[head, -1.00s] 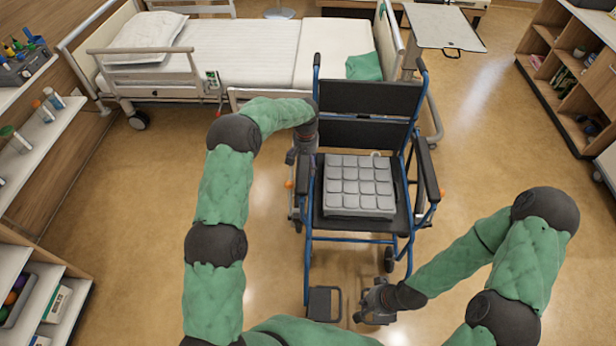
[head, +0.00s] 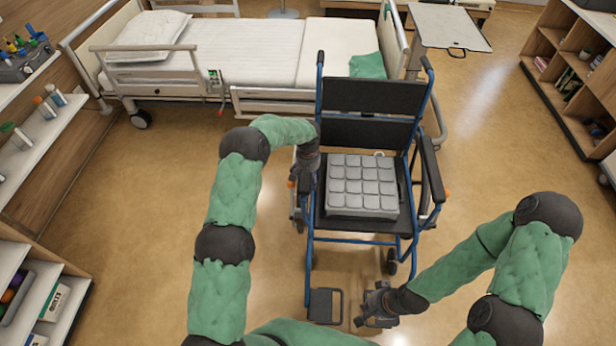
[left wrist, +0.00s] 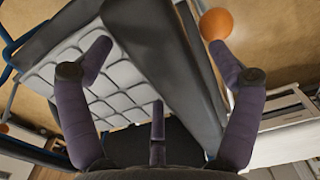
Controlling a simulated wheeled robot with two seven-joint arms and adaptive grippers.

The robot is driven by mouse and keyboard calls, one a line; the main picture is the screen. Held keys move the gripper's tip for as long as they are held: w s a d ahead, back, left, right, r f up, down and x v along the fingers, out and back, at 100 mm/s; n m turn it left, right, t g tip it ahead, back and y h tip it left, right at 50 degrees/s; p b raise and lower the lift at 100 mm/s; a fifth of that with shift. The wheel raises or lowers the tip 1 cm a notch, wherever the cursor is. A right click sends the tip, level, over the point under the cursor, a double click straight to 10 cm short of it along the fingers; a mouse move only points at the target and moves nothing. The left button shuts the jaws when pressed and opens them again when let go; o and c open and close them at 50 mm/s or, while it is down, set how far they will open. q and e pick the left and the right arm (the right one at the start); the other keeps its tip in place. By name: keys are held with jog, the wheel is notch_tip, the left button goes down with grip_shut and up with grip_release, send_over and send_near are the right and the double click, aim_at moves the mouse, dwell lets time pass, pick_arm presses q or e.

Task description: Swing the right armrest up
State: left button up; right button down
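A blue-framed wheelchair (head: 366,96) faces me with a grey segmented cushion (head: 362,186) on its seat. The armrest on the picture's left, the chair's own right one, is largely hidden in the head view by my left gripper (head: 306,170). In the left wrist view, its dark pad (left wrist: 165,55) runs between the spread fingers of my left gripper (left wrist: 160,68), which is open; contact cannot be made out. The opposite armrest (head: 430,168) lies level. My right gripper (head: 372,306) is open and empty, low in front of the chair beside a footrest (head: 325,305).
A bed (head: 240,52) stands behind the chair, with an overbed table (head: 448,27) at back right. Shelves line the left side (head: 40,125) and a bookcase (head: 575,75) stands at far right. An orange ball-like part (left wrist: 215,24) sits beside the armrest.

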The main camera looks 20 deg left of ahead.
pick_arm(q)
jog(key=c, duration=1.6)
jog(key=shift+g, duration=0.7)
jog(key=r, duration=0.2)
jog(key=w+r+p, duration=0.1)
jog(key=r, duration=0.1)
jog(key=shift+a, duration=0.15)
jog(key=shift+g+h, duration=0.3)
jog(key=shift+g, duration=0.4)
jog(key=shift+p+v, duration=0.45)
jog(key=shift+v, duration=1.75)
jog(key=o, duration=1.7)
jog(key=shift+f, duration=0.1)
notch_tip(320, 180, up, 10)
jog(key=shift+f, duration=0.1)
